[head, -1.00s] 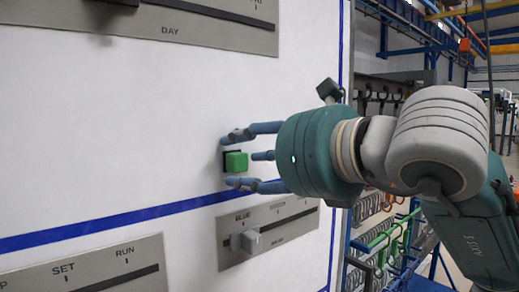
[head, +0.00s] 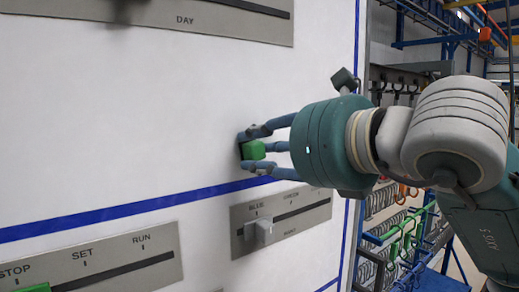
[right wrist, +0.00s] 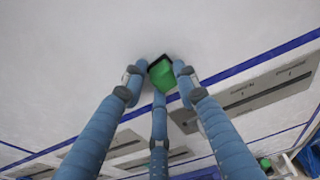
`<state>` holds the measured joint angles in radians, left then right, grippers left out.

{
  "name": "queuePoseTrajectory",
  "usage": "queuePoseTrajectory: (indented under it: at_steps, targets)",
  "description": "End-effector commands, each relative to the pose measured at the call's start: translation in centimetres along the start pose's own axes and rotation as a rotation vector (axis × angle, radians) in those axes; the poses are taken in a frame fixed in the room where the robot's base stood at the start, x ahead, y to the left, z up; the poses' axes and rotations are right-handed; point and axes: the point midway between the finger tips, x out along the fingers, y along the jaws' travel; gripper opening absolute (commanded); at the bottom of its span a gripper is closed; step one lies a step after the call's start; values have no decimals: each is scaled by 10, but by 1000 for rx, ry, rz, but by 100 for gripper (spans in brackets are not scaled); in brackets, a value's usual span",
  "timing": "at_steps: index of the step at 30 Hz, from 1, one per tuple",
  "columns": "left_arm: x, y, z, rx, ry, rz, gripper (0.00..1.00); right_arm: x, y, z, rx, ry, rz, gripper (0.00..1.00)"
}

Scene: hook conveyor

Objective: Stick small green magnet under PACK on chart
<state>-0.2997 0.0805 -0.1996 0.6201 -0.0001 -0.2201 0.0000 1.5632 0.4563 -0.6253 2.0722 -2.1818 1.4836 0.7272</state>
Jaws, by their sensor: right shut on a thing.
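The small green magnet (head: 253,150), a green block with a dark backing, is at the white chart board, just above a blue line. It also shows in the right wrist view (right wrist: 161,78). My right gripper (head: 250,153) has its blue fingers closed around it, and I cannot tell whether the backing touches the board. The white board (head: 120,115) fills the left and middle of the head view. No PACK label is readable. My left gripper is not in view.
A grey slider strip (head: 318,211) with a light grey knob (head: 263,231) is below the gripper. Another strip (head: 150,272), marked STOP, SET, RUN, is at lower left, with a DAY strip (head: 235,22) above. Hook racks (head: 400,238) stand beyond the board's right edge.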

Motion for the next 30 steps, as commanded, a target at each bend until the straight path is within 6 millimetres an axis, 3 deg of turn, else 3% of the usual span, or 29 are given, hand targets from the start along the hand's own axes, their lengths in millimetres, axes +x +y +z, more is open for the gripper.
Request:
queuePoseTrajectory:
  at_steps: [30]
  targets:
    - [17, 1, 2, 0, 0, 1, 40, -34, 0, -6, 0, -3, -1, 8]
